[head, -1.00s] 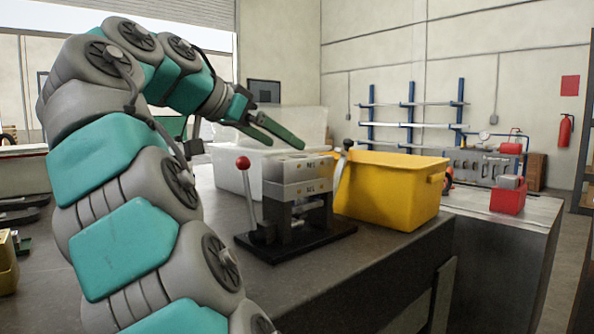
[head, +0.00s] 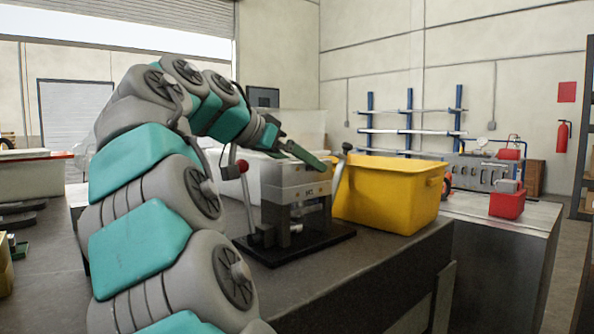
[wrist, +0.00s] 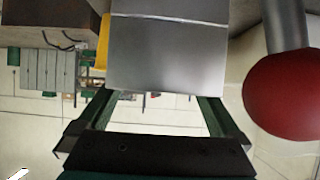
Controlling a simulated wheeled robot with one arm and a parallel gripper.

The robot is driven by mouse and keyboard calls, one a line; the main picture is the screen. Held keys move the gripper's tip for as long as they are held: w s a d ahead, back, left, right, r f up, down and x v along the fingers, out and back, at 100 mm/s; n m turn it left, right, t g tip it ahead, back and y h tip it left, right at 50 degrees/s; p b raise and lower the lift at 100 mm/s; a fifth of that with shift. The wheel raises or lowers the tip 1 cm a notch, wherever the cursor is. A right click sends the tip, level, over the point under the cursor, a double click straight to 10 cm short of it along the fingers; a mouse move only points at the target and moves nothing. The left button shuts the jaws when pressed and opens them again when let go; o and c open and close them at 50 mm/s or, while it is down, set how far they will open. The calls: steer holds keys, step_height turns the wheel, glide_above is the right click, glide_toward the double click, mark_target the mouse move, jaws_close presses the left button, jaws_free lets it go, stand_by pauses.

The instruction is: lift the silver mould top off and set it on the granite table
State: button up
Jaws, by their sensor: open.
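The silver mould top (head: 282,175) is a blocky metal piece seated on the mould's dark lower part (head: 276,220) and black base plate (head: 335,238) on the granite table (head: 375,262). The mould stands upright, with a red-knobbed lever (head: 243,167) at its left and a black-knobbed lever at its right. My gripper (head: 318,160) is at the top of the mould, open and empty. In the wrist view, a silver block face (wrist: 168,55) fills the upper middle, and the fingertips (wrist: 155,95) meet its lower edge in the picture. I cannot tell whether they touch it.
A yellow bin (head: 390,195) stands close behind the mould to the right, with a white container behind the mould. The red knob (wrist: 285,95) is near my gripper in the wrist view. The table's front right is clear.

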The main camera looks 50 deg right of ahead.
steer(key=shift+x, duration=1.35)
jaws_close()
